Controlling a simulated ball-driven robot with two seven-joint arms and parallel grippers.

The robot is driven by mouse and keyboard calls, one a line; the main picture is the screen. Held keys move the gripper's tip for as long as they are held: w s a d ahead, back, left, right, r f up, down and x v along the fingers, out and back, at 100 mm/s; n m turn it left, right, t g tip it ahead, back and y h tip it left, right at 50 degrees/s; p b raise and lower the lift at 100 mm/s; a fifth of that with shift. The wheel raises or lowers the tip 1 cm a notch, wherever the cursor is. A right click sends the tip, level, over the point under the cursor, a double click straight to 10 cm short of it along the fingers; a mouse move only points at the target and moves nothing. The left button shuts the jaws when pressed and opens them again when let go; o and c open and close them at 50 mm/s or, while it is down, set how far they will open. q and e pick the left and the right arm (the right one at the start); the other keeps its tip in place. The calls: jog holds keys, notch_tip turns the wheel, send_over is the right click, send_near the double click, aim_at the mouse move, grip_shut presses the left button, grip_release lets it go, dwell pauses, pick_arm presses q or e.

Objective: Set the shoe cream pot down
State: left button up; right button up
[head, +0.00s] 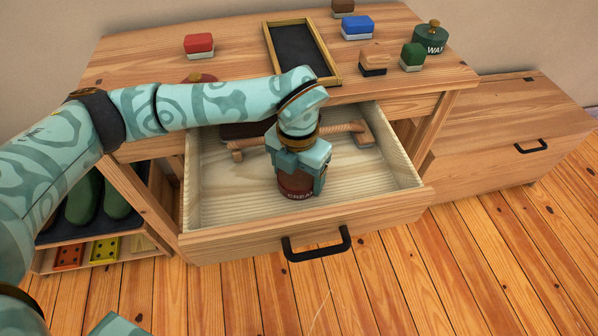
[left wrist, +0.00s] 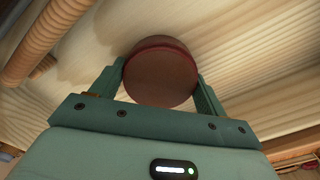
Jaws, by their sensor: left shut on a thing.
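The shoe cream pot (head: 297,187) is dark red-brown, with a label that reads "CREAM" in part. My left gripper (head: 300,172) reaches down into the open drawer (head: 225,205) and is shut on the pot. In the left wrist view the pot's round top (left wrist: 160,78) sits between the two fingers of my left gripper (left wrist: 160,85). The pot is at the drawer floor or just above it; I cannot tell if it touches. The gripper hides its upper part in the head view. My right gripper is not in view.
A wooden-handled brush (head: 350,130) lies behind the pot in the drawer, partly hidden. Bare drawer floor shows left and right. On top stand a black tray (head: 296,52), a red brush (head: 199,43), a blue brush (head: 357,26) and a green wax pot (head: 430,39).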

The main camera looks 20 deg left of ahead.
aim_at(298, 173)
pick_arm(q)
jog(key=o, duration=1.3)
notch_tip(298, 173, up, 12)
jog(key=p, duration=0.6)
jog(key=shift+r, duration=0.1)
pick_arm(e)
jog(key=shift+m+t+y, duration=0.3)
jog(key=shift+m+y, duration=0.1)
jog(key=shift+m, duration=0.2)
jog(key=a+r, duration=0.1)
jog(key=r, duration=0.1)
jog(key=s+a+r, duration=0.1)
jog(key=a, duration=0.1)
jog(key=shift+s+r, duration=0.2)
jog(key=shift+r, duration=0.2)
